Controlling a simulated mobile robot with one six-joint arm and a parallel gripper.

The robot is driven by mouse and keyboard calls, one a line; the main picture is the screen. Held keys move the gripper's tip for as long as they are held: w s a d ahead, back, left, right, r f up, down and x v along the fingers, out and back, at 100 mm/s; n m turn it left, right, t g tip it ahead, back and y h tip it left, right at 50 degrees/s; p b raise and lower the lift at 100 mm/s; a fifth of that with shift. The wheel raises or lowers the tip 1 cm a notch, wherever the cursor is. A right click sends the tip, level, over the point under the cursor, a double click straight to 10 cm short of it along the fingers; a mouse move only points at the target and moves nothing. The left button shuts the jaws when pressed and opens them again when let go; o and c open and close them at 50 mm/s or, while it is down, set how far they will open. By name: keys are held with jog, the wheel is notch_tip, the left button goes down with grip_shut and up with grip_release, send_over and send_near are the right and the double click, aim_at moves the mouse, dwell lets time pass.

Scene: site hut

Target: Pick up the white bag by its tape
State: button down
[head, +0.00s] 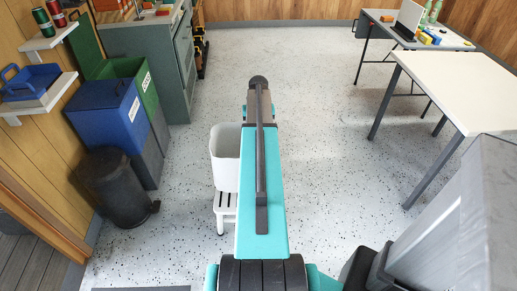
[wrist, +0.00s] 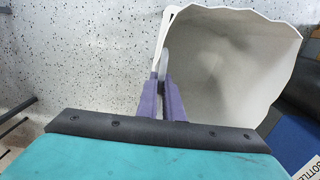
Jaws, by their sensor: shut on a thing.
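The white bag (head: 225,158) shows left of my arm in the head view, upright, at a small white step stool (head: 225,203). My arm hides its right side, and I cannot tell if it rests on the stool. In the wrist view the bag (wrist: 235,65) gapes open with a jagged rim, and its inside looks empty. Its white tape (wrist: 166,32) stands at the left of the rim. My gripper (wrist: 162,82) has its purple fingers close together on the tape, beside the bag's wall. The head view does not show the gripper.
A blue bin (head: 105,115), a green bin (head: 150,95) and a dark pedal bin (head: 118,190) stand at the left. A pale table (head: 465,85) and a farther table with a laptop (head: 408,20) are at the right. The speckled floor between is clear.

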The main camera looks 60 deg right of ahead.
jog(key=shift+r+p, duration=2.6)
jog(key=shift+r, duration=1.7)
notch_tip(320, 180, up, 9)
jog(key=p, duration=0.5)
jog(key=shift+p, duration=0.3)
jog(key=shift+r, duration=0.1)
